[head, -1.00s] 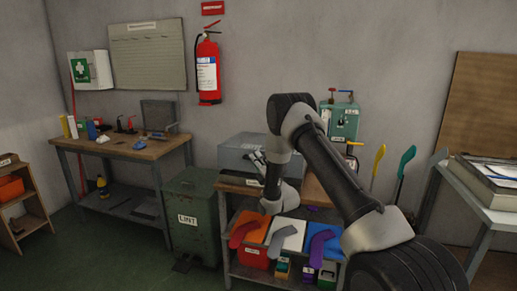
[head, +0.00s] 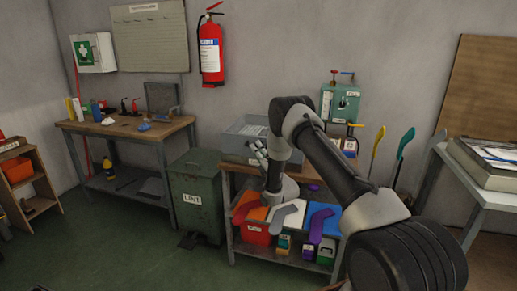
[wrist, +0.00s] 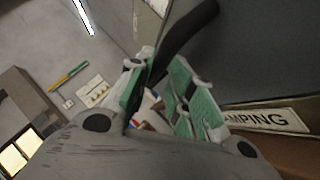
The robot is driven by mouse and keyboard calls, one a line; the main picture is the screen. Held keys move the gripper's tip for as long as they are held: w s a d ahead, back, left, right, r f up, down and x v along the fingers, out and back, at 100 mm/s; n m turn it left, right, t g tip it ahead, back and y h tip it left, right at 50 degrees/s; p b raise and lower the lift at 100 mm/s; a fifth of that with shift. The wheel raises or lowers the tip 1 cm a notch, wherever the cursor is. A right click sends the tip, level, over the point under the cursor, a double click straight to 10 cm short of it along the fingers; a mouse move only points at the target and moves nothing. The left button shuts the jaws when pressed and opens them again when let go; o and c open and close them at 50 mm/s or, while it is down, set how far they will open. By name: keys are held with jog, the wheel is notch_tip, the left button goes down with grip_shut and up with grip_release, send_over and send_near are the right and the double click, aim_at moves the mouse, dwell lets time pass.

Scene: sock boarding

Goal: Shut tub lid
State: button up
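A grey tub (head: 236,143) stands on the wooden-topped bench behind my gripper. In the head view its top looks open, with something pale inside; a raised lid cannot be made out clearly. My gripper (head: 258,150) is in front of the tub's right part, pointing up and left. In the wrist view my gripper (wrist: 163,95) has its green-padded fingers apart, with no object clearly held between them. White, blue and red shapes show beyond the gap. A grey surface (wrist: 270,55) fills the upper right, and a dark curved bar (wrist: 185,35) crosses behind the fingers.
A green LINT bin (head: 197,190) stands left of the bench. Coloured socks and boards, including a purple sock (head: 318,224), lie below my arm. A green dispenser (head: 340,103) is behind.

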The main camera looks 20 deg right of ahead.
jog(key=shift+d+r, duration=0.15)
jog(key=shift+r, duration=0.05)
jog(key=v, duration=0.7)
jog(key=shift+s+f, duration=0.2)
jog(key=shift+f, duration=0.05)
